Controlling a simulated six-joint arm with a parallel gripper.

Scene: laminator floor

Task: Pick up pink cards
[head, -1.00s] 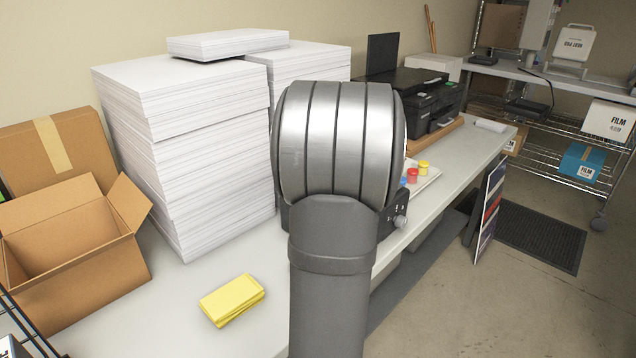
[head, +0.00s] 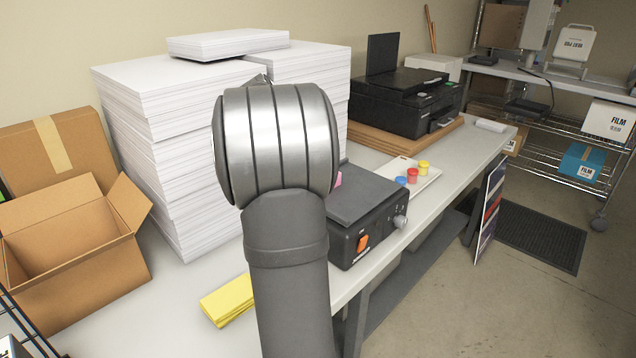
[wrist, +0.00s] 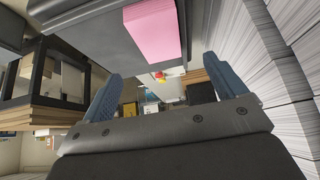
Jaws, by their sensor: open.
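The pink cards (wrist: 155,32) show in the wrist view as a neat block on a dark surface, beyond and above my fingertips in the picture. In the head view only a small pink edge (head: 338,179) shows beside my arm, on top of the black laminator (head: 368,205). My gripper (wrist: 162,68) is open, its two blue fingers wide apart with nothing between them. The cards are apart from the fingers. In the head view my arm hides the gripper and most of the pink cards.
Yellow cards (head: 228,300) lie on the table, partly behind my arm. Tall paper stacks (head: 165,130) stand close on the left. An open cardboard box (head: 75,270) is at far left. A tray with coloured pots (head: 428,181) and a printer (head: 405,103) are behind the laminator.

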